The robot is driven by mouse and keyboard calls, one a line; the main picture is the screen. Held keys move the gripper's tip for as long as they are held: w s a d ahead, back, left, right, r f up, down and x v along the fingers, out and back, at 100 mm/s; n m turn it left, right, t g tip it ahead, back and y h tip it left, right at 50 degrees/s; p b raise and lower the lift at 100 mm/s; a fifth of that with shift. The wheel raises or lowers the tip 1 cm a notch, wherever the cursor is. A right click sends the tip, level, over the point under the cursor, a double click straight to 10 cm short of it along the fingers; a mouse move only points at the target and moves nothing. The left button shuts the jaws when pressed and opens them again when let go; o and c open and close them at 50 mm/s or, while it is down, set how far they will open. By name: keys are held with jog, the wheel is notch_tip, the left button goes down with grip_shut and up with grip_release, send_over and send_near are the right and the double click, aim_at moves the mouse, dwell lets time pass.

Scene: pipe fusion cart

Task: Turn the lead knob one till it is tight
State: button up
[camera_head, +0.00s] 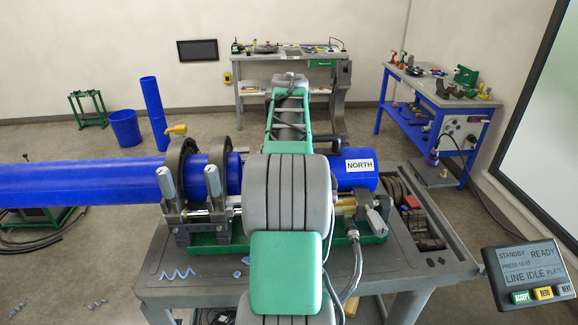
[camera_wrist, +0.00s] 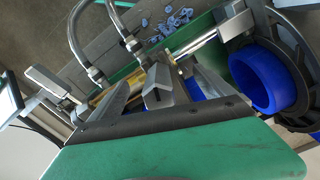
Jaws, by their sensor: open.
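The pipe fusion machine stands on the grey cart (camera_head: 205,270). On its left clamp, two grey upright knobs (camera_head: 166,184) (camera_head: 213,184) stand side by side in front of the blue pipe (camera_head: 80,185). Another grey handle (camera_head: 378,216) sits at the right, by a brass cylinder (camera_head: 345,206). I cannot tell which of these is lead knob one. In the wrist view my gripper (camera_wrist: 163,88) is open, its grey fingers close to the brass cylinder (camera_wrist: 155,76); no knob is visibly between them. A grey handle (camera_wrist: 47,82) shows at left there. My arm hides the machine's middle in the head view.
A blue pipe labelled NORTH (camera_head: 358,180) lies at the right. Hoses (camera_head: 350,275) hang by the brass cylinder and loop near my gripper (camera_wrist: 78,45). Blue shavings (camera_head: 178,274) lie on the cart. A display panel (camera_head: 530,272) reads STANDBY, READY.

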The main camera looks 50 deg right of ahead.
jog(key=shift+o, duration=0.7)
notch_tip(320, 180, up, 6)
jog(key=p, duration=0.6)
jog(key=shift+r, duration=0.2)
jog(key=shift+f, duration=0.15)
jog(key=shift+w, duration=0.3)
jog(key=w+a+r+n+t+h+b, duration=0.1)
jog(key=w+r+n+t+h+b, duration=0.1)
jog(key=w+n, duration=0.3)
jog(key=w+a+n+t, duration=0.1)
jog(key=w+a, duration=0.1)
jog(key=a, duration=0.7)
jog(key=w+a+n, duration=0.1)
jog(key=w+a, duration=0.1)
jog(key=a, duration=0.8)
jog(key=s+a+f+n+y, duration=0.1)
jog(key=s+a+f+n, duration=0.2)
jog(key=a, duration=0.8)
jog(key=s+a+f+n+t+y+b, duration=0.1)
jog(key=s+a+f+n, duration=0.2)
jog(key=s+a+f, duration=0.3)
jog(key=s+a, duration=0.1)
jog(key=a, duration=0.4)
jog(key=shift+s+f+n+t, duration=0.3)
jog(key=shift+s+f+n, duration=0.05)
jog(key=shift+n, duration=0.05)
